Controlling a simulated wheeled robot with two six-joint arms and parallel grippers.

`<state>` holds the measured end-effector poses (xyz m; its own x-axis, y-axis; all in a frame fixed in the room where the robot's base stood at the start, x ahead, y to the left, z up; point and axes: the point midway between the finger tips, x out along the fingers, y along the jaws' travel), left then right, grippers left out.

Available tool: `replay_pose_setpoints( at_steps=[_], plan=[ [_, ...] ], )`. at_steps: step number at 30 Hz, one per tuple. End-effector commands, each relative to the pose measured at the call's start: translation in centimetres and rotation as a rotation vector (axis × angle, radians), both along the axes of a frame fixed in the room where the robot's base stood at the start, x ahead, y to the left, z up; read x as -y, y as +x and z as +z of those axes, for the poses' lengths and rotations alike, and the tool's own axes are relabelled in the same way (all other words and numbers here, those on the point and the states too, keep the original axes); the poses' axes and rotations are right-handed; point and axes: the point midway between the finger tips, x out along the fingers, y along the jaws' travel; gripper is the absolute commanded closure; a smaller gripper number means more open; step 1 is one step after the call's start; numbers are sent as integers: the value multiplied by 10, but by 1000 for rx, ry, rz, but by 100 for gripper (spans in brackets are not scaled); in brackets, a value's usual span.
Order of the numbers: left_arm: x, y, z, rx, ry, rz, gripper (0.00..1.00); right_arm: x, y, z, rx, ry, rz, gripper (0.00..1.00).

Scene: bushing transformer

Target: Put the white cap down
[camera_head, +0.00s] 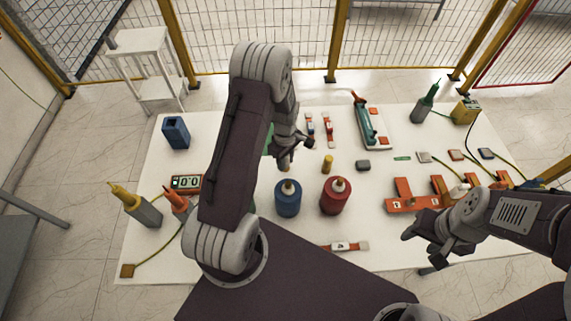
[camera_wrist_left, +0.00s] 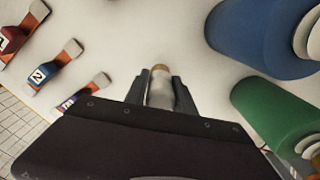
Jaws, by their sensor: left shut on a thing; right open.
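The white cap (camera_wrist_left: 160,92) is a pale cylinder with a tan end, held between the fingers of my left gripper (camera_wrist_left: 160,98) in the left wrist view. In the head view my left gripper (camera_head: 290,152) is over the table's middle, behind the blue cylinder. The cap's small pale end (camera_head: 285,166) shows just under it. I cannot tell whether it touches the table.
A blue cylinder (camera_head: 288,199) and a red cylinder (camera_head: 335,196) stand close in front. A green cylinder (camera_wrist_left: 275,112) is near the gripper in the wrist view. A small yellow cylinder (camera_head: 327,164) stands to the right. Orange blocks (camera_head: 408,196) lie further right on the white table (camera_head: 225,270).

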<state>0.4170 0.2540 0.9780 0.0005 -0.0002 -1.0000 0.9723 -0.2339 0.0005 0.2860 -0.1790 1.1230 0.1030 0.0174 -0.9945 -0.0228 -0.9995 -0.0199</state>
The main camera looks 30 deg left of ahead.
Motion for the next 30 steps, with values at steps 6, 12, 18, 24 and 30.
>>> replay_pose_setpoints(
  at_steps=[6,12,18,24,30],
  plan=[
    [0,-1,-28,-2,-1,0,100,0,0,10,0,0,0,50],
    [0,0,-29,0,0,0,100,0,0,9,0,0,0,50],
    [1,0,-32,-1,0,0,52,0,0,7,0,0,0,50],
    [1,0,-32,-1,-1,0,47,0,0,7,0,0,0,50],
    [1,0,-25,0,0,0,47,0,0,10,1,0,0,50]
  ],
)
